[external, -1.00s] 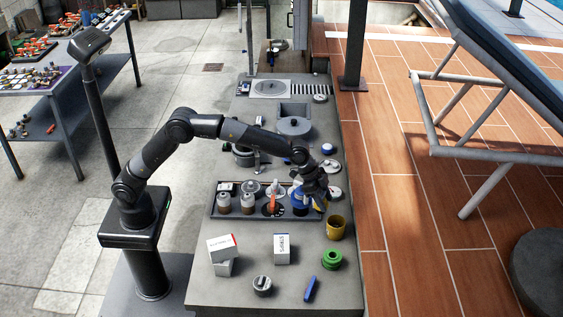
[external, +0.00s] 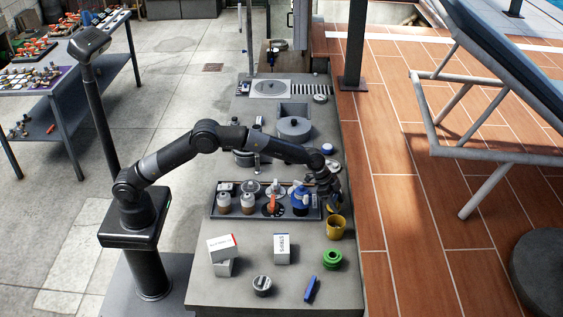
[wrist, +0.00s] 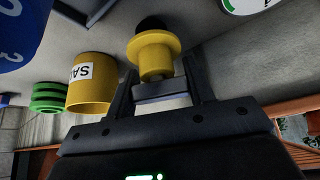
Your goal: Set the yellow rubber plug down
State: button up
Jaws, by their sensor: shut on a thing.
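The yellow rubber plug (wrist: 154,52), a flanged yellow piece with a dark end, is between the two fingers of my gripper (wrist: 160,85) in the wrist view. My gripper is shut on it. In the external view my gripper (external: 330,198) is at the right edge of the bench (external: 225,288), just behind the yellow cup (external: 335,228) and right of the dark tray (external: 236,216). The plug is mostly hidden there by the fingers. I cannot tell whether it touches the bench. The yellow cup also shows left of my gripper in the wrist view (wrist: 88,88).
A green ringed piece (external: 332,260), a blue item (external: 310,289), white boxes (external: 283,248) and a dark-and-white round piece (external: 262,286) stand in front. The tray holds several bottles and a blue container (external: 300,198). A round white-and-blue disc (external: 328,149) lies behind my gripper.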

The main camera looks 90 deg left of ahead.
jog(key=shift+f, duration=0.25)
jog(key=o, duration=1)
jog(key=shift+f, duration=0.15)
